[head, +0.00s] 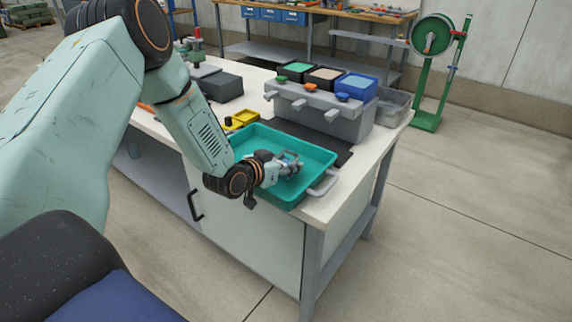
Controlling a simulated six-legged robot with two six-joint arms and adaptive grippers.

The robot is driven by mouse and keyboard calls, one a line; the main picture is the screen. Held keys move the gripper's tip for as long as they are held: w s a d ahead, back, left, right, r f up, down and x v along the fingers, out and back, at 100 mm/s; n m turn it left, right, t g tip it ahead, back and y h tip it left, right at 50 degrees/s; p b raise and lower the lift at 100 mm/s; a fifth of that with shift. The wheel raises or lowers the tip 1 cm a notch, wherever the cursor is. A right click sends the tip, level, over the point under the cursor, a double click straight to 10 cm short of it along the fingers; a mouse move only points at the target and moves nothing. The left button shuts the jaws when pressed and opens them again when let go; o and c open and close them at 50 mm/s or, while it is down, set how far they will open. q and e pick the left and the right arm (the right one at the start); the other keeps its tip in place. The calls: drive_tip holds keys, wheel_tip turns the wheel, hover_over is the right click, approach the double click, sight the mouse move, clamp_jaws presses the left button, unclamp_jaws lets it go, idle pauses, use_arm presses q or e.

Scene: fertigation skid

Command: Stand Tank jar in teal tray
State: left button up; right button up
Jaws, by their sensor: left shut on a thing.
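The teal tray (309,153) lies near the front right corner of the white-topped bench, its light handle facing the right. My left gripper (284,164) reaches over the tray's front edge and is inside its outline, low over the floor of the tray. It is shut on a small greyish-blue thing, likely the Tank jar (291,163). The gripper covers much of it, and I cannot tell whether it touches the tray floor. My right gripper does not show.
A grey skid box (312,113) with green, beige and blue-topped bins stands behind the tray. A green reel stand (433,60) stands on the floor.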

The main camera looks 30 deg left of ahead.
use_arm(q)
drive_tip(key=o, duration=0.8)
drive_tip(key=shift+a, duration=0.1)
drive_tip(key=o, duration=0.4)
drive_tip(key=shift+d+r, duration=0.15)
drive_tip(key=shift+d, duration=0.25)
drive_tip(key=shift+a, duration=0.3)
drive_tip(key=p+v, duration=0.5)
drive_tip(key=v, duration=0.5)
drive_tip(key=shift+d+r, duration=0.1)
drive_tip(key=shift+r, duration=0.1)
drive_tip(key=shift+s+r+p, duration=0.2)
drive_tip(key=shift+s+p, duration=0.2)
drive_tip(key=shift+s, duration=0.5)
